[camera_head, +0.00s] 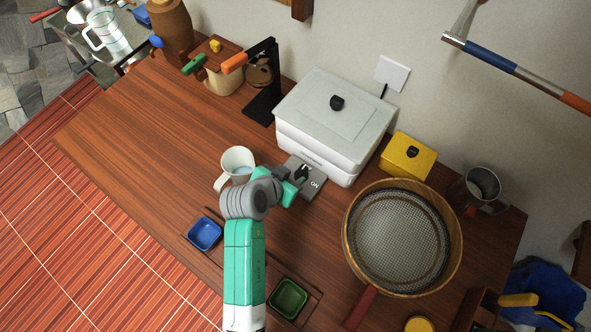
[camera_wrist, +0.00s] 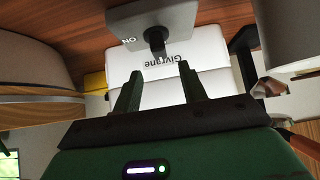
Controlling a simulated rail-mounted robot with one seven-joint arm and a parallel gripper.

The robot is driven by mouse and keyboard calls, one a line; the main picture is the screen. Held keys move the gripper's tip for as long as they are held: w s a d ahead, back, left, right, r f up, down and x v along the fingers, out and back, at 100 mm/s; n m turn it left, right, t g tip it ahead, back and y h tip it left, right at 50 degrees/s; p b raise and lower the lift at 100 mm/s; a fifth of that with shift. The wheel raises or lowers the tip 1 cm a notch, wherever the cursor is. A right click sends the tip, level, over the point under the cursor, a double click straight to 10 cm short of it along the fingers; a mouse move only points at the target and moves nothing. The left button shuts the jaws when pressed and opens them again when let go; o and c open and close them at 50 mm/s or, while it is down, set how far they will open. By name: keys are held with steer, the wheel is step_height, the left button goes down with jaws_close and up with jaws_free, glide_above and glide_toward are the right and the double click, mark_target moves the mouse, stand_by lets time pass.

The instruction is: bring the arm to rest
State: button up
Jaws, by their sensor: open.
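My gripper (camera_head: 292,180) hovers in front of the white machine (camera_head: 318,125), above its grey switch plate (camera_head: 314,186) marked ON. In the wrist view the gripper (camera_wrist: 160,82) has two dark green fingers spread apart with nothing held between them. Beyond the fingertips, the wrist view shows the plate (camera_wrist: 125,22) and its black lever (camera_wrist: 155,40). The lever appears apart from the fingers. My arm reaches up from the bottom of the head view, bent at the wrist.
A white mug (camera_head: 238,160) stands close left of my wrist. A blue dish (camera_head: 204,234) and a green dish (camera_head: 288,298) flank my arm. A large round sieve (camera_head: 400,240), yellow box (camera_head: 407,156) and metal cup (camera_head: 481,186) are right. The counter's left part (camera_head: 130,135) is clear.

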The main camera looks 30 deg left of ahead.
stand_by(0.6)
steer(key=w+d+r+t+y, duration=0.1)
steer(key=w+d+r+t, duration=0.1)
steer(key=r, duration=0.8)
steer(key=w+d+r+t, duration=0.2)
steer(key=d+r+t, duration=0.1)
steer(key=r, duration=0.8)
steer(key=w+d+r+t+y, duration=0.1)
steer(key=w+d+r+t, duration=0.15)
steer(key=r, duration=0.75)
steer(key=s+d+r+n+t+p, duration=0.1)
steer(key=s+d+r+t, duration=0.3)
steer(key=r, duration=0.7)
steer(key=s+d+r+t, duration=0.25)
steer(key=s+r, duration=0.35)
steer(key=r, duration=0.4)
steer(key=s+d+r+n+t+p, duration=0.15)
steer(key=s+d+r, duration=0.35)
steer(key=r, duration=0.6)
step_height(320, 180, up, 22)
steer(key=a+p, duration=0.2)
steer(key=p, duration=1.9)
steer(key=shift+w+f+m+t+p, duration=0.2)
steer(key=shift+m+t+p, duration=0.1)
steer(key=shift+m+t, duration=0.05)
